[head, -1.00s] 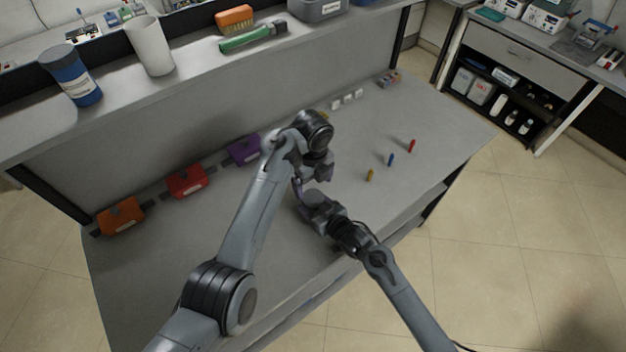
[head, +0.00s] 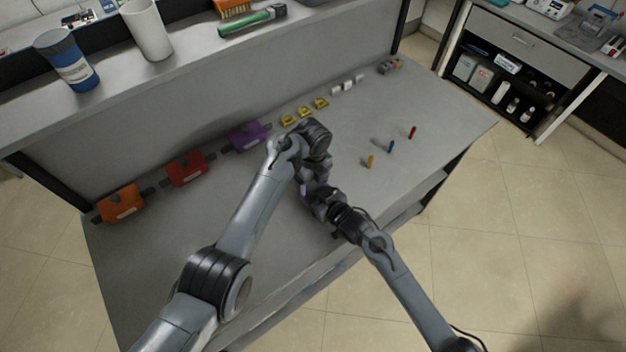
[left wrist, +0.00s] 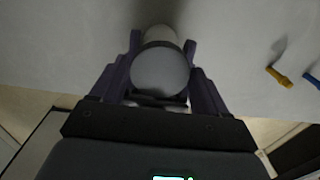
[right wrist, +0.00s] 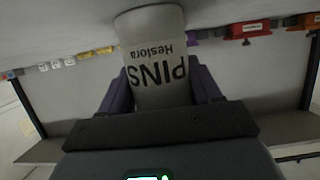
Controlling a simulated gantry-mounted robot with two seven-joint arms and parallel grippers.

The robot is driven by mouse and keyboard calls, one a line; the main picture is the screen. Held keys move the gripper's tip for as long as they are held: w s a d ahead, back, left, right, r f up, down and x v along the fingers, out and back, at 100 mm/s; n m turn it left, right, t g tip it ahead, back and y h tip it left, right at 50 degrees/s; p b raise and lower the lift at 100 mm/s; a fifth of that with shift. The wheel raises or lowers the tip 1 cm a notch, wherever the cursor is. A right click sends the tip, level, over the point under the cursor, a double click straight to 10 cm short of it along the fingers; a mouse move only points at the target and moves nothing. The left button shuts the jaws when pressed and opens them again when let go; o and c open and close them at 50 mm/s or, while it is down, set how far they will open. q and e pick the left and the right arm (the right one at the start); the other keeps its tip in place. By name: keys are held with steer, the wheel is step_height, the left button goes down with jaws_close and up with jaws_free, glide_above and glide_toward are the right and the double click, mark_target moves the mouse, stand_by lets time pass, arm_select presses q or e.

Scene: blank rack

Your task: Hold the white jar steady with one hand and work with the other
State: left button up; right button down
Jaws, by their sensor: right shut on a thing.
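The white jar (right wrist: 155,70) shows in the right wrist view with a label reading PINS, upside down there. My right gripper (right wrist: 160,88) is shut on its body from the side. In the left wrist view the jar's round grey lid (left wrist: 160,74) lies between the two fingers of my left gripper (left wrist: 162,50). These fingers are spread on either side of it; I cannot tell whether they touch it. In the head view my left gripper (head: 308,190) and right gripper (head: 320,200) meet near the bench's front edge and hide the jar.
Orange (head: 121,203), red (head: 187,169) and purple (head: 248,137) boxes line the back, with small yellow and white pieces farther right.

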arm_select(q)
steer(key=c, duration=0.8)
steer(key=shift+o, duration=0.2)
steer(key=n, duration=0.3)
steer(key=o, duration=1.2)
steer(key=shift+c, duration=0.2)
steer(key=shift+r, duration=0.15)
steer(key=shift+r, duration=2.15)
arm_select(e)
steer(key=shift+c, duration=0.7)
jaws_free()
